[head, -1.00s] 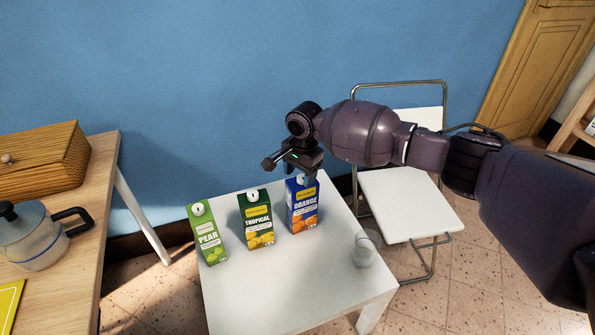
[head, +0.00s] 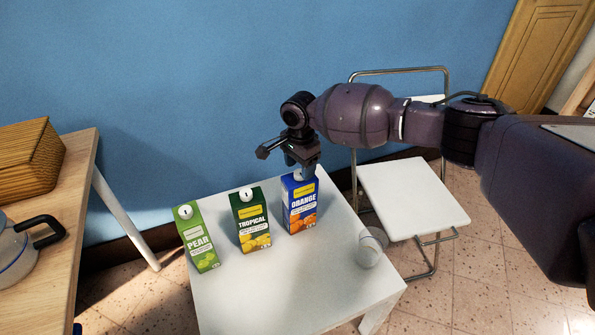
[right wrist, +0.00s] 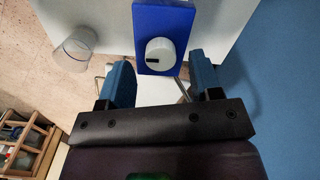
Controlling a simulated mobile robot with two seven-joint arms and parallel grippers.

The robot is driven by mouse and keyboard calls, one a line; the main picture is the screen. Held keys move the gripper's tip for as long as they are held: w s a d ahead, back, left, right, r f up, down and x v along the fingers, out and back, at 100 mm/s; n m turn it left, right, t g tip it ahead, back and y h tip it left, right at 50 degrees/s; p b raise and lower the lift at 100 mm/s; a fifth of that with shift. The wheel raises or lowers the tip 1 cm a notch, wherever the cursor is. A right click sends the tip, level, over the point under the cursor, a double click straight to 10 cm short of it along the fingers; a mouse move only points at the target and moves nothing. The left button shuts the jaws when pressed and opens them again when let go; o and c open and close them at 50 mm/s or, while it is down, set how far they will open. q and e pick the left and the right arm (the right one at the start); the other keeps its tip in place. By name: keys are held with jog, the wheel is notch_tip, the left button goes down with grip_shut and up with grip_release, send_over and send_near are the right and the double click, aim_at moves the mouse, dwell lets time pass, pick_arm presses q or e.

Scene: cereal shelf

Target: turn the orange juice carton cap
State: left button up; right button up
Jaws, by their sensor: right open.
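The blue orange juice carton (head: 301,208) stands upright at the right end of a row on the white table (head: 265,290). Its top (right wrist: 182,16) and round white cap (right wrist: 160,54) with a dark mark show in the right wrist view. My right gripper (head: 304,163) is open and empty above the carton's top, and hides most of the cap in the head view. In the right wrist view the two blue fingers of the gripper (right wrist: 161,72) are spread to either side of the cap, with gaps on both sides. Contact is not visible. My left gripper is not in view.
A tropical carton (head: 251,220) and a pear carton (head: 198,238) stand to the left. An empty glass (head: 371,247) stands near the table's right edge. A white folding chair (head: 413,195) is behind on the right. A wooden table (head: 62,235) holds a kettle (head: 18,250).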

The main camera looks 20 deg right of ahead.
jog(key=shift+f, duration=0.95)
jog(key=c, duration=0.9)
